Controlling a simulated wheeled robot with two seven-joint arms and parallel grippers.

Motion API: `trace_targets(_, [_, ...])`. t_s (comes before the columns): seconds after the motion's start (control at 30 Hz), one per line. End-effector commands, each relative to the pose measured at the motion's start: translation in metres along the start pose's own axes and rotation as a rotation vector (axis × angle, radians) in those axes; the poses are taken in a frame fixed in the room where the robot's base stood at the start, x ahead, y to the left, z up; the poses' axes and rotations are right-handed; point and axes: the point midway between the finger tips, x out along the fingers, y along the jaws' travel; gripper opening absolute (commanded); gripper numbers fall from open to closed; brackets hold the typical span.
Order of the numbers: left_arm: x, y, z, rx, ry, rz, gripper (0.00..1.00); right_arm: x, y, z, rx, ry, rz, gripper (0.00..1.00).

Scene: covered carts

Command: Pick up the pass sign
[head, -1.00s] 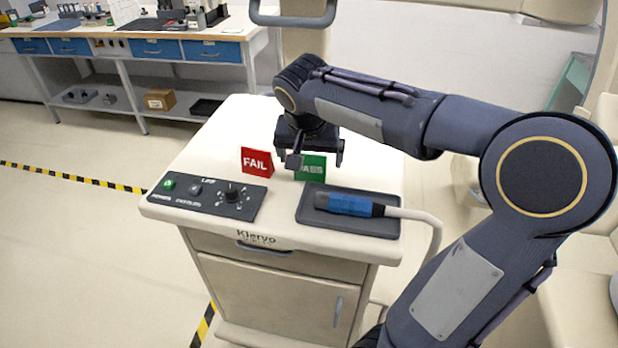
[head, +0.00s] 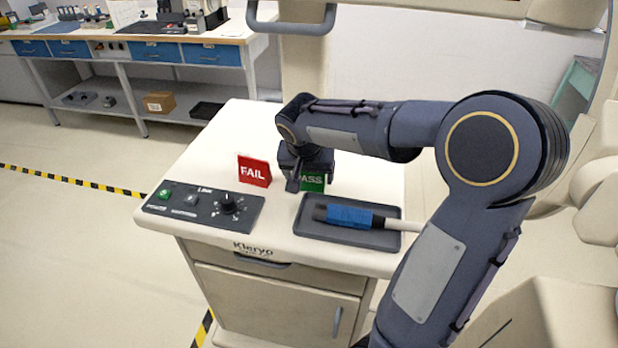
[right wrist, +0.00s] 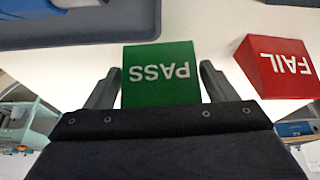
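The green pass sign (head: 312,182) stands on the white cart top (head: 222,150), partly hidden behind my right gripper in the head view. In the right wrist view the pass sign (right wrist: 160,75) appears upside down between the two fingers. My right gripper (head: 310,184) is lowered at the sign with its fingers apart, one on each side. The right wrist view shows the gripper (right wrist: 158,80) open, with a gap beside the sign at the right finger; the left finger is very close to its edge. My left gripper is not in view.
The red fail sign (head: 254,170) stands just left of the pass sign. A grey tray (head: 312,229) with a blue-handled probe (head: 348,216) lies in front. A black control panel (head: 204,205) is at the cart's front left. A workbench stands behind.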

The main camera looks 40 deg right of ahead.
Motion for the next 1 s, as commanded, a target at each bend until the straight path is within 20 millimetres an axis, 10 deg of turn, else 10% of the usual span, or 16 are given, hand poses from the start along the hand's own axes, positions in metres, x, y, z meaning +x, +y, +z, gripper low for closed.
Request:
trace_targets(0.23, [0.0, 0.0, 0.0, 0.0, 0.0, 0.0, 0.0, 0.0, 0.0, 0.0, 0.0, 0.0, 0.0, 0.46])
trace_targets(0.63, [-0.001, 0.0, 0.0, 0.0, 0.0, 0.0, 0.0, -0.008, 0.0, -0.004, 0.001, 0.002, 0.0, 0.46])
trace_targets(1.0, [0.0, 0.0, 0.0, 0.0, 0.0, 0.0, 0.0, -0.079, 0.013, 0.001, 0.001, 0.006, -0.006, 0.46])
